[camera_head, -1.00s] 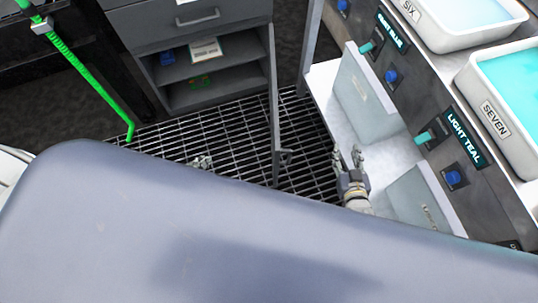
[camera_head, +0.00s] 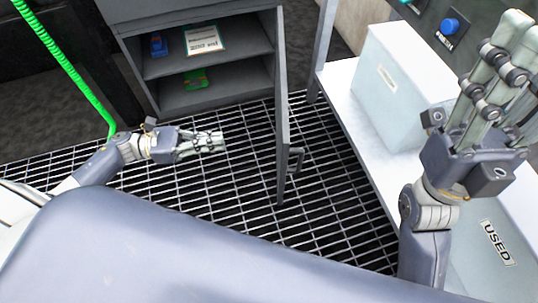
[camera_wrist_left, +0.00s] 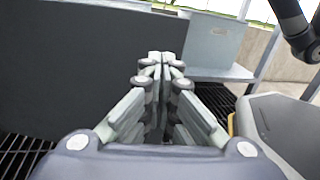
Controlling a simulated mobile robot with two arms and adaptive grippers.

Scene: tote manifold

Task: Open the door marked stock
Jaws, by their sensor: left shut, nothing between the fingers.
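The grey cabinet (camera_head: 213,88) stands at the upper middle of the head view with its shelves showing. Its door (camera_head: 282,120) is swung open and seen nearly edge-on, with a handle (camera_head: 296,160) on its right face. No stock marking is readable. My left gripper (camera_head: 222,141) is shut and empty, left of the door and apart from it, in front of the cabinet opening. In the left wrist view its fingers (camera_wrist_left: 162,58) are together, and a dark panel (camera_wrist_left: 80,70) fills the left side. My right gripper (camera_head: 525,45) is open and empty, raised at the right.
A pale bin (camera_head: 385,100) and a bin marked USED (camera_head: 465,265) sit on the white shelf (camera_head: 345,95) at right. A blue button (camera_head: 450,26) is on the panel above. A green hose (camera_head: 75,75) hangs at left. The floor grating (camera_head: 240,180) is clear.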

